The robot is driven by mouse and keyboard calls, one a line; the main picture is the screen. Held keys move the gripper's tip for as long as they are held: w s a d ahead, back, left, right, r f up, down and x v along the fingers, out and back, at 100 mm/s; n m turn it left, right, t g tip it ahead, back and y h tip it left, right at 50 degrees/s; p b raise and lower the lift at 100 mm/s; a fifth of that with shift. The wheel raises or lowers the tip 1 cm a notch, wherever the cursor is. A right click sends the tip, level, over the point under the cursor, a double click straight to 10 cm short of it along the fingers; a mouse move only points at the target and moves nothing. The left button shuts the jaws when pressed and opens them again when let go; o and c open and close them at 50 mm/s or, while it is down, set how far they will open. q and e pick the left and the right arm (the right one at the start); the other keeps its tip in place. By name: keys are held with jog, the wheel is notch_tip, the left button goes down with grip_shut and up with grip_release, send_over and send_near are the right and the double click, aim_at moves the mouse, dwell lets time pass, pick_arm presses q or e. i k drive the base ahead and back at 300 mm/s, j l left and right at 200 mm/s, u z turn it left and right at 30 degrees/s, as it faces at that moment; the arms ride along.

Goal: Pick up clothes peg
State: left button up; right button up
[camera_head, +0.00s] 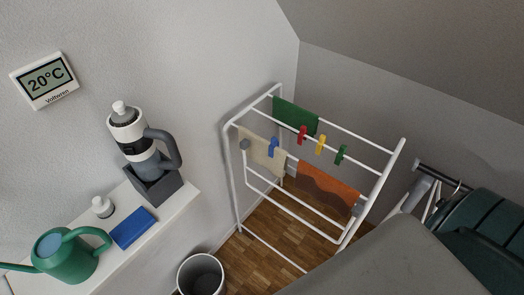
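Several clothes pegs are on the white drying rack (372,140). A red peg (302,133), a yellow peg (320,144) and a green peg (340,155) sit in a row along one bar. A blue peg (273,147) is on a nearer bar, at the edge of a beige cloth (258,147). A green cloth (294,115) hangs behind the red peg, and an orange-brown cloth (325,187) hangs lower right. Neither of my grippers shows in the head view.
A white ledge (182,200) at left holds a green watering can (68,262), a blue block (133,228) and a grey-white handled device (146,150). A grey bin (200,275) stands below. A large grey surface (395,262) covers the lower right.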

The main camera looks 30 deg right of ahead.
aim_at(342, 151)
jog(key=z, duration=1.35)
